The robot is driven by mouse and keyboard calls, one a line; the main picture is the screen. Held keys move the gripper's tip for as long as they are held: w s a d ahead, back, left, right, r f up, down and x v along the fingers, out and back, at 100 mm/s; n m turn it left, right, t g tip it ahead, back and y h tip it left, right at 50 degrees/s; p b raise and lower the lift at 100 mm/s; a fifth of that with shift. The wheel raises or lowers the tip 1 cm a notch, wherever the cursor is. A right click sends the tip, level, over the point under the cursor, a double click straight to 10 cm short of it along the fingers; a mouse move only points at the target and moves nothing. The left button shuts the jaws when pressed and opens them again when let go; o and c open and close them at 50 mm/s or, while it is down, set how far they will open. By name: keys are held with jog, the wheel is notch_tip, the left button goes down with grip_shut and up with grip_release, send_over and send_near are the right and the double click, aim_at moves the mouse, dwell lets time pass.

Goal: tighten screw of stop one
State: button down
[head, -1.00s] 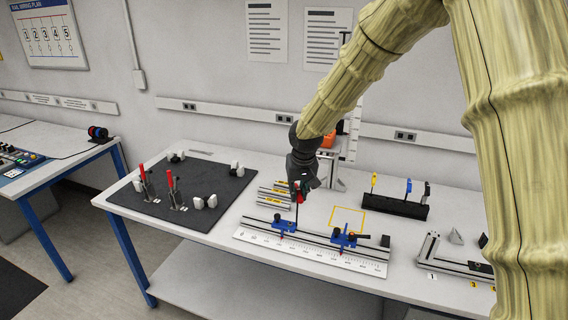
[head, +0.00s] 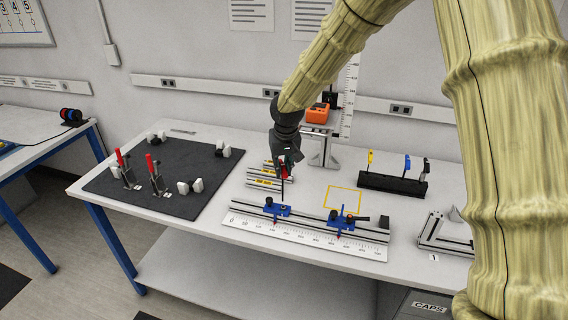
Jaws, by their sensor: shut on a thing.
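A long aluminium rail (head: 244,208) with a white ruler (head: 300,242) along its front lies on the white table. Two blue stops sit on the rail, a left one (head: 277,209) and a right one (head: 340,222). The frames do not show which is stop one. My gripper (head: 286,170) is shut on a red-handled driver (head: 283,175), held upright above the left stop. The driver's thin dark shaft points down to that stop. I cannot tell whether its tip touches the screw. The jaws hide part of the handle.
A dark mat (head: 150,180) with red-handled clamps and white pieces lies at the left. A black tool rack (head: 392,184) and a yellow outlined square (head: 343,199) are at the right. An orange box (head: 317,112) stands behind.

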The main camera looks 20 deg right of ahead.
jog(key=shift+w+f, duration=0.55)
jog(key=shift+f, duration=0.35)
jog(key=shift+s+r+n+p, duration=0.5)
jog(key=shift+s+r, duration=0.15)
jog(key=shift+s, duration=0.15)
jog(key=shift+w+f+n+y+p, duration=0.3)
jog(key=shift+w+f+n+p, duration=0.2)
jog(key=shift+n, duration=0.1)
jog(key=shift+s+a+r+n+p, duration=0.1)
jog(key=shift+s+r+n+p, duration=0.25)
jog(key=shift+n+p, duration=0.25)
jog(key=shift+w+f+n+y+p, duration=0.2)
jog(key=shift+n+y+p, duration=0.1)
jog(key=shift+n+p, duration=0.25)
jog(key=shift+s+a+r+n+p, duration=0.1)
jog(key=shift+s+n+p, duration=0.05)
jog(key=shift+n+p, duration=0.3)
jog(key=shift+d+f, duration=0.2)
jog(key=shift+f, duration=0.25)
